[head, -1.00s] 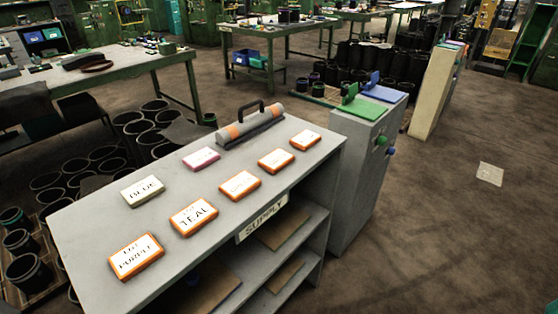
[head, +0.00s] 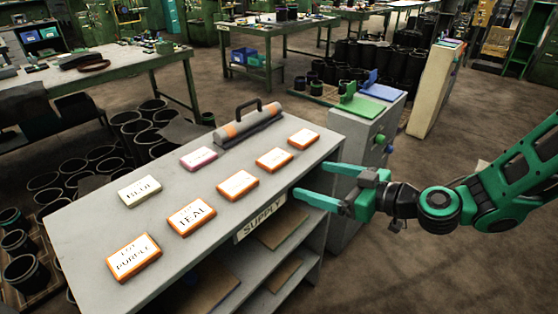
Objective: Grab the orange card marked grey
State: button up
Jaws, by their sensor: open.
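Several orange-edged cards lie in a row along the front of the grey shelf top. The nearest, at lower left, reads PURPLE (head: 133,257), and the one beyond it reads TEAL (head: 191,217). The third (head: 238,185), fourth (head: 274,160) and farthest orange card (head: 303,139) have print too small to read, so I cannot tell which is marked grey. My gripper (head: 311,180) is open and empty at the shelf's right front edge, its fingers pointing left. It is apart from the cards, to the right of the fourth one.
Behind the row lie a pale card reading BLUE (head: 139,191) and a pink card (head: 198,157). A grey and orange handled case (head: 248,126) stands at the back. A grey cabinet (head: 350,205) with green and blue pieces on top adjoins the shelf's right end.

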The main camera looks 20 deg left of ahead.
aim_at(278, 159)
jog(key=shift+t+y, duration=0.4)
jog(key=shift+y, duration=0.1)
jog(key=x, duration=0.4)
jog(key=r+x, duration=0.1)
jog(key=x, duration=0.3)
jog(key=r+x, duration=0.1)
jog(key=x, duration=0.3)
jog(key=shift+w+a+f, duration=0.1)
jog(key=shift+w+a, duration=0.05)
jog(key=shift+a, duration=0.2)
jog(key=shift+m, duration=0.3)
jog(key=c, duration=1.1)
